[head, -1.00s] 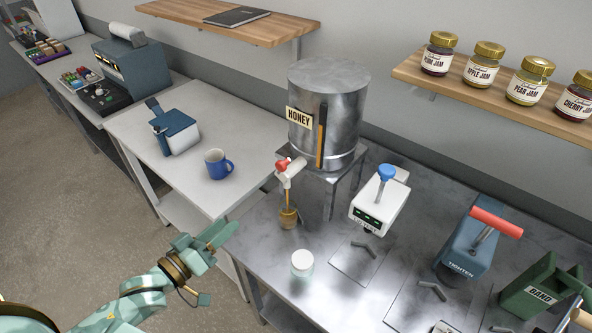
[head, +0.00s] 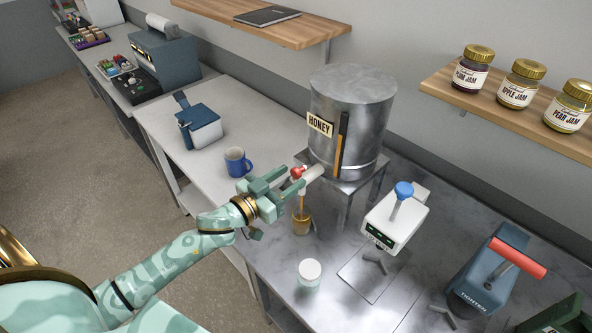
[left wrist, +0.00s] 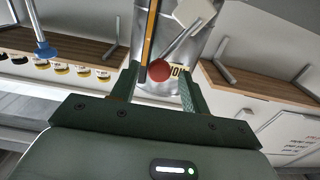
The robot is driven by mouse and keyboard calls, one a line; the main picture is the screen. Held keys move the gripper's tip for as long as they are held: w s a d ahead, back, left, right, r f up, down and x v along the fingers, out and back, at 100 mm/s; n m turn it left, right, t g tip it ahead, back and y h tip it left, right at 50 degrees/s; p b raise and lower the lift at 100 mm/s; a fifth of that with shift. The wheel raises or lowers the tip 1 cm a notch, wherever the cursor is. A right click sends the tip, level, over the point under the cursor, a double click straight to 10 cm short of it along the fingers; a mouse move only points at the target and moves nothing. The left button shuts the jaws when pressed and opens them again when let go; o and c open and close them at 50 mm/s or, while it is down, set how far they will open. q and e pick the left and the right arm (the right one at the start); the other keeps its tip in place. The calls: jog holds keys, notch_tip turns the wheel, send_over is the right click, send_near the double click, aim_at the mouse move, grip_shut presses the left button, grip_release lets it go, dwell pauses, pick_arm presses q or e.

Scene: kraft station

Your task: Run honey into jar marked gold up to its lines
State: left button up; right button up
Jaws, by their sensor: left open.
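A steel honey tank (head: 350,115) with a HONEY label stands on a raised stand. Its tap (head: 312,174) has a red knob (head: 297,173). A honey-coloured stream runs from the tap into a jar (head: 301,220) below, which is partly golden. Any marking or lines on it are too small to read. My left gripper (head: 278,183) is open at the tap, its fingers pointing at the red knob. In the left wrist view, the red knob (left wrist: 160,70) sits between the open fingers, apparently untouched. My right gripper is not in view.
A white-lidded jar (head: 309,272) stands in front on the steel bench. A white device with a blue knob (head: 396,218) and a blue TIGHTEN press (head: 487,277) stand to the right. A blue mug (head: 237,162) is on the left table. Jam jars line the shelf (head: 510,110).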

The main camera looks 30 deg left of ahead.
aim_at(294, 175)
pick_arm(q)
jog(key=shift+x, duration=1.15)
jog(key=shift+w+d, duration=0.15)
jog(key=shift+w, duration=0.2)
grip_shut()
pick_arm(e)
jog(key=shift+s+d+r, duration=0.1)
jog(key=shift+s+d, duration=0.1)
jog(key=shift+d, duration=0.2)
pick_arm(q)
jog(key=shift+f, duration=0.15)
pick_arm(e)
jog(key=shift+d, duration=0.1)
